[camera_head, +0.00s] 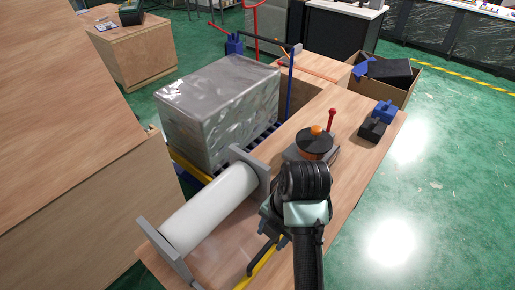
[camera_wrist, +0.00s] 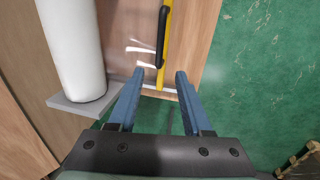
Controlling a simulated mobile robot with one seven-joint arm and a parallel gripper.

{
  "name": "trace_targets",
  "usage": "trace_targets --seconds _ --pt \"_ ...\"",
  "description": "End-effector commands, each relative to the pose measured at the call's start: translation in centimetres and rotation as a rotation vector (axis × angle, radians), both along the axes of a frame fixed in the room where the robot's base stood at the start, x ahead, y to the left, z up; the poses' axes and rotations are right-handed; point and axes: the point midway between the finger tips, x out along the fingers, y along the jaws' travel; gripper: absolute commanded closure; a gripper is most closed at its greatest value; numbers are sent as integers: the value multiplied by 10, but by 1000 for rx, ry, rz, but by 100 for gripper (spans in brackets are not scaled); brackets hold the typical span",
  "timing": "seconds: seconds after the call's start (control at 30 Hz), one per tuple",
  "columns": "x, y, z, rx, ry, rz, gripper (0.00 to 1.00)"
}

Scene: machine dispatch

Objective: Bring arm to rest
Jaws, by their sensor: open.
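My gripper (camera_wrist: 153,95) is open and empty in the wrist view, its two blue fingers spread apart. It points down over the near edge of the wooden bench (camera_head: 344,117). In the head view my arm reaches over the bench, and its wrist hides most of the gripper. A yellow tool with a black handle (camera_wrist: 162,40) lies on the bench just ahead of the fingers, apart from them. It also shows in the head view (camera_head: 260,258), partly hidden by my arm.
A white roll (camera_head: 208,208) on a grey stand lies left of my arm. Behind it is a grey wrapped box (camera_head: 218,110). An orange and black dispenser (camera_head: 314,143) stands beyond my wrist. An open carton (camera_head: 398,92) is farther back. Green floor at right is clear.

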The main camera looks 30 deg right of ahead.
Motion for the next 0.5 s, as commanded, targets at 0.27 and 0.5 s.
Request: trace_targets --seconds 0.27,0.5 --pt "6 1 3 -9 -20 -17 50" --pt "83 12 71 -37 -384 -345 50"
